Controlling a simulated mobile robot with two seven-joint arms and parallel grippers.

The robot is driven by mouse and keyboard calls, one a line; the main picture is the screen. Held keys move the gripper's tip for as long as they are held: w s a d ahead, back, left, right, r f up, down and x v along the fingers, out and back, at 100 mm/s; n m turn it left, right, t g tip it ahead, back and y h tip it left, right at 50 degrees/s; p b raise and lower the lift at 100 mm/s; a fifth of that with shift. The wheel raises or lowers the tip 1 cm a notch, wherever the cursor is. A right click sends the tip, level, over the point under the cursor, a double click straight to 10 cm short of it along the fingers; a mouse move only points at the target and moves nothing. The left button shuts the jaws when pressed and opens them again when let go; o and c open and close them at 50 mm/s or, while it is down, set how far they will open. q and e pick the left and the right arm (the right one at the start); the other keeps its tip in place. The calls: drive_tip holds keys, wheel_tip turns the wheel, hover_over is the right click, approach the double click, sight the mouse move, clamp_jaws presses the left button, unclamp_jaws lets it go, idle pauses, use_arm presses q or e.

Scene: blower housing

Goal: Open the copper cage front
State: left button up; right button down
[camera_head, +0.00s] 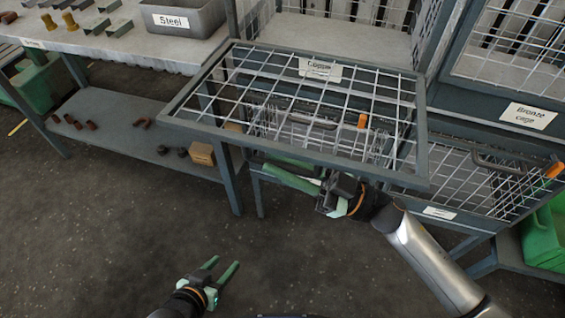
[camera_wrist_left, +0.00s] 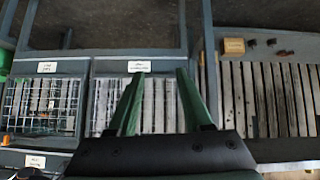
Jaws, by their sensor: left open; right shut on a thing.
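The copper cage front (camera_head: 293,74), a wire-mesh panel in a grey frame, stands out toward me, raised and tilted. The copper label (camera_head: 320,68) shows through its mesh. A bar handle (camera_head: 312,119) and an orange piece (camera_head: 362,121) also show in the mesh area; I cannot tell which layer they belong to. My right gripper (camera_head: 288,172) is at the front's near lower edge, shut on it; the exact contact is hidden. My left gripper (camera_head: 224,263) is open and empty above the floor, apart from the cage; its spread green fingers show in the left wrist view (camera_wrist_left: 160,74).
The bronze cage label (camera_head: 528,115) is on the unit at right, above a mesh panel (camera_head: 465,180). A workbench (camera_head: 110,50) with a steel bin (camera_head: 188,18) stands at left. A small box (camera_head: 201,153) is on its lower shelf. Green crates stand at both sides. The foreground floor is clear.

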sight(286, 152)
use_arm(q)
drive_tip(key=shift+r, duration=0.15)
use_arm(e)
drive_tip(key=shift+r, duration=0.1)
